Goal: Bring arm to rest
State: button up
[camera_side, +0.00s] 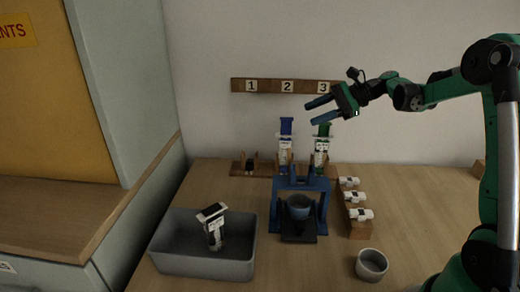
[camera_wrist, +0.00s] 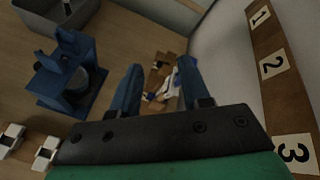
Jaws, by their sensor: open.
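My green arm reaches in from the right in the side view. My gripper (camera_side: 318,110) is high in the air near the back wall, just below the numbered board, with its blue fingers pointing left. The fingers are apart with nothing between them. In the wrist view my gripper (camera_wrist: 158,88) shows both blue fingers spread, with the rack and syringes beyond and below them. A blue syringe (camera_side: 286,140) and a green syringe (camera_side: 321,145) stand upright in the wooden rack (camera_side: 238,170) at the back of the table.
A grey bin (camera_side: 180,255) with a white-labelled item stands front left. The numbered board (camera_side: 268,86) is on the wall.

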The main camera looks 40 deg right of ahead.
jog(key=s+a+n+g+h, duration=0.1)
jog(key=a+n, duration=0.2)
jog(key=a, duration=0.1)
jog(key=s+a+n+g+h, duration=0.1)
jog(key=s+a+n+h, duration=0.1)
jog(key=a, duration=0.1)
jog(key=s+a+f+n+g+h, duration=0.1)
jog(key=s+a+n+h, duration=0.1)
jog(key=a+n, duration=0.1)
jog(key=shift+a+n, duration=0.3)
jog(key=shift+a, duration=0.55)
jog(key=s+a+f+n+h, duration=0.1)
jog(key=s+n, duration=0.1)
jog(key=n, duration=0.1)
jog(key=s+a+f+n+h, duration=0.1)
jog(key=s+n+h, duration=0.1)
jog(key=n, duration=0.1)
jog(key=s+a+n+t+h, duration=0.1)
jog(key=s+n, duration=0.1)
jog(key=n, duration=0.1)
jog(key=shift+s+a+f+n, duration=0.15)
jog(key=shift+a+f+n, duration=0.1)
jog(key=shift+f+n, duration=0.15)
jog(key=shift+o, duration=0.7)
jog(key=shift+s+f+n+h, duration=0.1)
jog(key=shift+s+n+h, duration=0.1)
jog(key=shift+n+h, duration=0.15)
jog(key=o, duration=0.3)
jog(key=shift+n+t, duration=0.25)
jog(key=shift+t, duration=0.05)
